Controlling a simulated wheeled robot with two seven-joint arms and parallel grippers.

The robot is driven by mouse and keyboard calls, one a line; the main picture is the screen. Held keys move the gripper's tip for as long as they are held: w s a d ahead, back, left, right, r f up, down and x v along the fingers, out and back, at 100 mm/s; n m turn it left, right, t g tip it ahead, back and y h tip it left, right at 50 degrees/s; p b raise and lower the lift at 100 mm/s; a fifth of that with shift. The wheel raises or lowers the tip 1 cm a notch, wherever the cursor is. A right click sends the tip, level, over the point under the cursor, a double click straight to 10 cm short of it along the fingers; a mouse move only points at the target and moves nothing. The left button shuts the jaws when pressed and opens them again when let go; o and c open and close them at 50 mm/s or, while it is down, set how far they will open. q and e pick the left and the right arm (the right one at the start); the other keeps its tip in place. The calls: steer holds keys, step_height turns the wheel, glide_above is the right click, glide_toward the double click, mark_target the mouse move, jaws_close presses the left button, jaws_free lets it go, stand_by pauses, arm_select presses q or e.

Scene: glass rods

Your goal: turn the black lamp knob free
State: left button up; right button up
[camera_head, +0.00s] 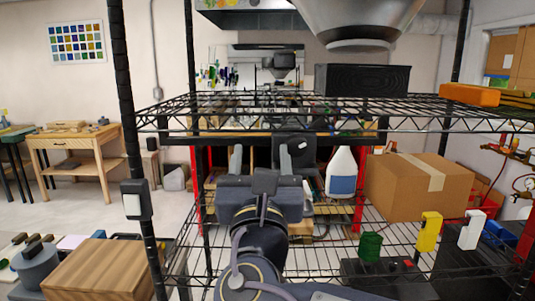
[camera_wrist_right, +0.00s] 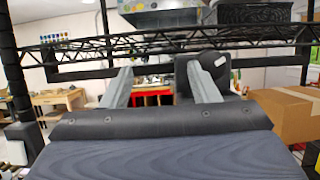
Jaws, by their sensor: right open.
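My right gripper (camera_head: 261,157) reaches forward at the middle of the head view, under the wire shelf. Its two grey fingers are spread apart with nothing between them; they also show in the right wrist view (camera_wrist_right: 160,74). A rounded black part (camera_head: 299,150) with a small white mark stands by the right-hand finger. It also shows behind that finger in the right wrist view (camera_wrist_right: 187,72). It may be the black lamp knob, but I cannot tell for sure, nor whether the finger touches it. My left gripper is out of view.
A black wire shelf (camera_head: 420,109) runs just above the gripper. A cardboard box (camera_head: 415,188) and a white jug with a blue label (camera_head: 341,174) stand to the right. A large grey dome (camera_head: 360,18) hangs above. A black post (camera_head: 130,110) stands left.

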steer(key=s+a, duration=0.2)
steer(key=s, duration=0.4)
steer(key=shift+a+f, duration=0.3)
steer(key=shift+a, duration=0.05)
stand_by(0.5)
steer(key=b+v, duration=0.2)
steer(key=v, duration=0.5)
steer(key=shift+s+f, duration=0.2)
steer(key=shift+s, duration=0.15)
steer(key=shift+c, duration=0.2)
